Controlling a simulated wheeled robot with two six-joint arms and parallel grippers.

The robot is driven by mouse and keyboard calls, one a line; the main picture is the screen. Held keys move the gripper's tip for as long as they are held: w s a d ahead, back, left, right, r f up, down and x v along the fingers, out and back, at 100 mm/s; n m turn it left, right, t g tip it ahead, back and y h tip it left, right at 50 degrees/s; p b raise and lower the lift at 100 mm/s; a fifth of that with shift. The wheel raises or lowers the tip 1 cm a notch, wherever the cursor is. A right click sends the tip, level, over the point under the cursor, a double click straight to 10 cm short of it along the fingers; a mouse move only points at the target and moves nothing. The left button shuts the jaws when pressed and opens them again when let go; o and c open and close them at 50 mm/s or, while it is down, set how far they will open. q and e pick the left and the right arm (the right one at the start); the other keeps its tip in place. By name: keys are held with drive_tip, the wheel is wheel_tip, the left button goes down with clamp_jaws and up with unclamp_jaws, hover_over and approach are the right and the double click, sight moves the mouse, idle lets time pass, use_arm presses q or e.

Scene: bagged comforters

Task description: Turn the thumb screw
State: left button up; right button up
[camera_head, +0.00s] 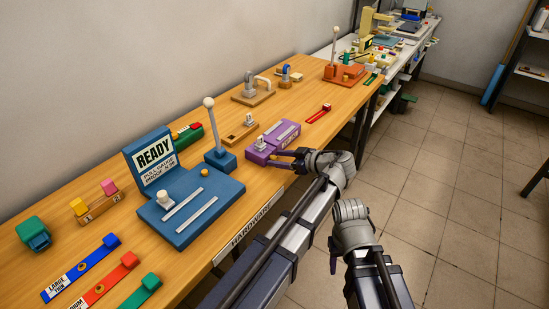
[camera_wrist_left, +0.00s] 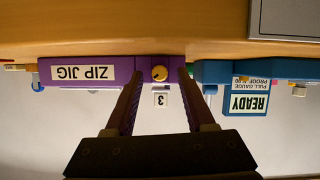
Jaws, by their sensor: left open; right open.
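The thumb screw (camera_wrist_left: 159,73) is a round brass-yellow knob with a dark mark, on the face of the purple zip jig (camera_wrist_left: 65,75). The jig also stands at the bench's front edge in the head view (camera_head: 262,154). In the head view the screw is hidden.
A blue pull-gauge fixture (camera_head: 190,208) with a READY sign and a white-knobbed lever (camera_head: 216,140) stands left of the jig. A small wooden block (camera_head: 240,128) is behind it, and a red tool (camera_head: 319,113) lies to the right. Open floor is right of the bench.

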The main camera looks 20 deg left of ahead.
use_arm(q)
clamp_jaws()
idle(0.3)
drive_tip(key=shift+w, duration=0.1)
idle(0.4)
drive_tip(key=shift+w+d+m+g+y, duration=0.15)
drive_tip(key=shift+m+g, duration=0.2)
drive_tip(key=shift+m, duration=0.25)
drive_tip(key=shift+w+m+g+y, duration=0.15)
drive_tip(key=shift+m+g, duration=0.2)
drive_tip(key=shift+m, duration=0.25)
drive_tip(key=shift+f+m+g+y+b, duration=0.2)
drive_tip(key=shift+m+g+y+b, duration=0.2)
drive_tip(key=shift+m+g+b, duration=0.6)
drive_tip(key=m+b, duration=0.1)
drive_tip(key=m+g+y, duration=0.1)
drive_tip(key=m+b, duration=0.1)
drive_tip(key=m, duration=0.1)
drive_tip(key=shift+w+d+f+b, duration=0.1)
drive_tip(key=shift+w+f+b, duration=0.1)
drive_tip(key=shift+f+b, duration=0.15)
drive_tip(key=shift+m+g+y+b, duration=0.6)
drive_tip(key=shift+m+y+b, duration=0.2)
drive_tip(key=shift+m+b, duration=0.45)
drive_tip(key=shift+r+m, duration=0.1)
drive_tip(key=shift+m, duration=0.15)
unclamp_jaws()
